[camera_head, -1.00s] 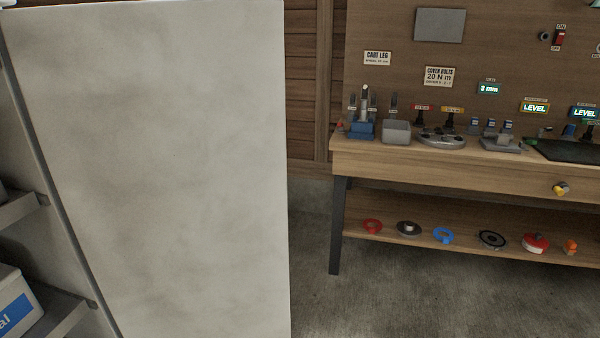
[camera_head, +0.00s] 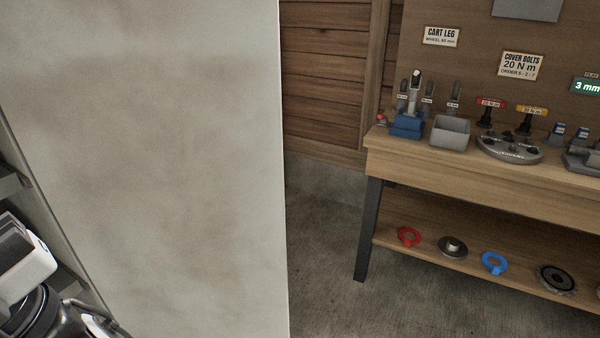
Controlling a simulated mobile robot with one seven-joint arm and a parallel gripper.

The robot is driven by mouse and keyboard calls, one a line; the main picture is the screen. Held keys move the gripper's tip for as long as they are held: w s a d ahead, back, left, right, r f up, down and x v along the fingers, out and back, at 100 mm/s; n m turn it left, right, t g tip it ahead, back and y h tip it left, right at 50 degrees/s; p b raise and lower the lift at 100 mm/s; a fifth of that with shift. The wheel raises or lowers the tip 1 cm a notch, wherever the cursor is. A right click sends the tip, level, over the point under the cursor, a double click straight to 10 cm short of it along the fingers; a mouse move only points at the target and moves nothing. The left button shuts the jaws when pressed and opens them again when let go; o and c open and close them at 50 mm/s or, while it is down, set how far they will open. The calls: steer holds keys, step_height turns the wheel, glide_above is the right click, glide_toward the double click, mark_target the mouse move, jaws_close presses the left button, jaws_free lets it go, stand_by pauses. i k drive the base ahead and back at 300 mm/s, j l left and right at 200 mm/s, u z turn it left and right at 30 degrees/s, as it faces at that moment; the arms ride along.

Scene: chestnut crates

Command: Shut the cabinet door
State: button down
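The cabinet door (camera_head: 160,170) is a large, pale, mottled panel that fills the left half of the view. It appears to stand open, with part of the cabinet's shelves (camera_head: 12,182) showing past its left edge. A white, black and metallic mechanism at the lower left edge appears to be the end of my arm, with my gripper (camera_head: 60,300) partly in view in front of the shelves. Its fingertips cannot be made out, and I see no clear contact with the door. The door's lower edge is out of frame.
A wooden workbench (camera_head: 425,160) with a dark leg (camera_head: 368,230) stands at the right. Tools and a grey bin (camera_head: 450,133) are on top, and several round parts lie on its lower shelf. Bare concrete floor (camera_head: 320,260) shows between door and bench.

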mark_target(151, 131)
steer(key=i+l, duration=0.9)
steer(key=l, duration=0.25)
